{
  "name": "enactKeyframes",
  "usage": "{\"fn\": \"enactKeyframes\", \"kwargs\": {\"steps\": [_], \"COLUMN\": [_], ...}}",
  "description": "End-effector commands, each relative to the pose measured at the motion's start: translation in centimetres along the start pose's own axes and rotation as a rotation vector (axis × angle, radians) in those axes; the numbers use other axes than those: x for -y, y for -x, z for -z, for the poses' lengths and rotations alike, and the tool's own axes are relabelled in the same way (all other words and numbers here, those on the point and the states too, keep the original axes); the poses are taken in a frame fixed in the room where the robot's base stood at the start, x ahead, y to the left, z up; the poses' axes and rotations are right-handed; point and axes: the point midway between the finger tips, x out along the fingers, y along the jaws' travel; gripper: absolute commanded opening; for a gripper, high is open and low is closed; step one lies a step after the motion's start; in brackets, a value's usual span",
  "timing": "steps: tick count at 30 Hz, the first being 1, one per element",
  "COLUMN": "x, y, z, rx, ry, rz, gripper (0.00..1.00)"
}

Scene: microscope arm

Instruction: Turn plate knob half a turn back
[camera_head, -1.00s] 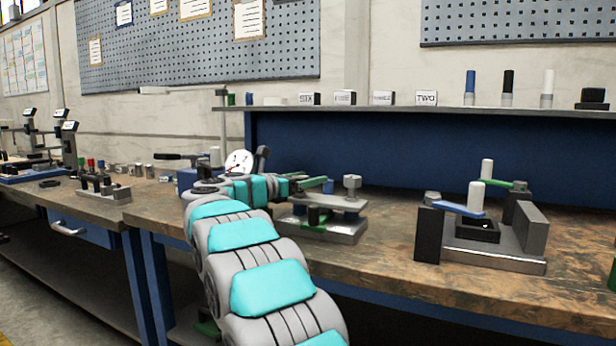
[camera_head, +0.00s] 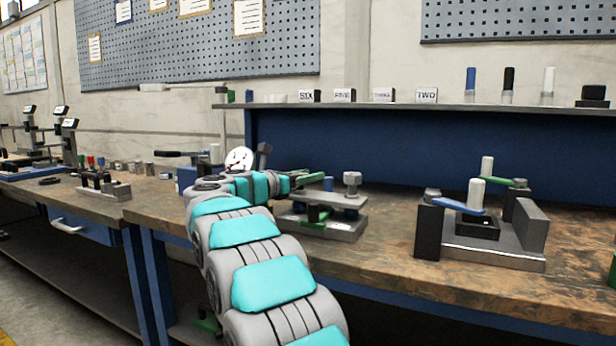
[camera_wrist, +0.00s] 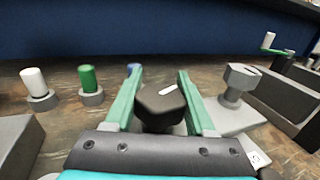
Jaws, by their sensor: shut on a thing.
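The black plate knob (camera_wrist: 161,106) has a white mark on its top and sits between my gripper's two green fingers in the wrist view. My gripper (camera_wrist: 158,98) is shut on it, a finger on each side. In the head view my gripper (camera_head: 308,180) is over the left part of a grey plate (camera_head: 340,199) on a fixture base (camera_head: 345,231). The knob itself cannot be made out there.
A fixture with a blue lever (camera_head: 458,208) stands to the right on the bench (camera_head: 390,262), with clear bench between. A dial gauge (camera_head: 239,158) is behind my arm. White, green and blue pegs stand beyond the fingers in the wrist view (camera_wrist: 88,80).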

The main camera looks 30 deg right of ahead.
Motion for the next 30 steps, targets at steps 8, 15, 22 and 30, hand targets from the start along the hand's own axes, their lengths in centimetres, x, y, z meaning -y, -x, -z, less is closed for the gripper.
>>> {"fn": "enactKeyframes", "kwargs": {"steps": [8,15,22,30], "x": [-0.1,-0.3,-0.4,-0.8], "y": [0.1,0.1,0.1,0.2], "z": [0.2,0.8,0.9,0.6], "rx": [0.000,-0.001,-0.002,-0.003], "ry": [-0.001,-0.003,-0.009,-0.004], "rz": [-0.007,-0.055,-0.143,-0.278], "gripper": [0.00,0.00,0.00,0.00]}}
